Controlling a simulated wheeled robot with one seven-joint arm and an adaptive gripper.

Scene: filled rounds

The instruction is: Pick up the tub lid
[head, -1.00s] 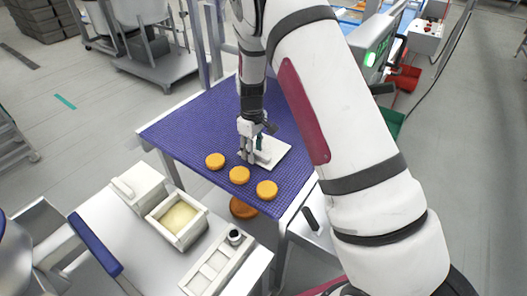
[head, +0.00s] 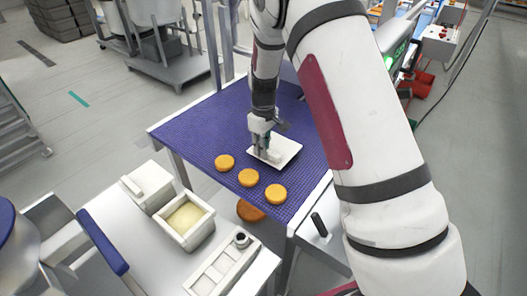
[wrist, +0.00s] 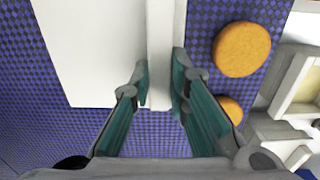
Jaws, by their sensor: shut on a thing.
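The tub lid (head: 286,152) is a flat white plate with a raised bar along one side. It is level at the blue mat; I cannot tell if it touches it. My gripper (head: 264,153) points down over the lid's left part. In the wrist view the lid (wrist: 95,50) fills the upper left, and my gripper (wrist: 160,75) has its green-padded fingers on both sides of the white bar, shut on it. The open tub (head: 202,232), with pale yellow filling, stands on the white table at lower left.
Three orange rounds (head: 249,177) lie on the blue mat (head: 190,128) just in front of the lid. Another round (head: 250,211) is below the mat's front edge. A closed white box (head: 147,186) and a sectioned tray (head: 218,272) flank the tub. The mat's left part is clear.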

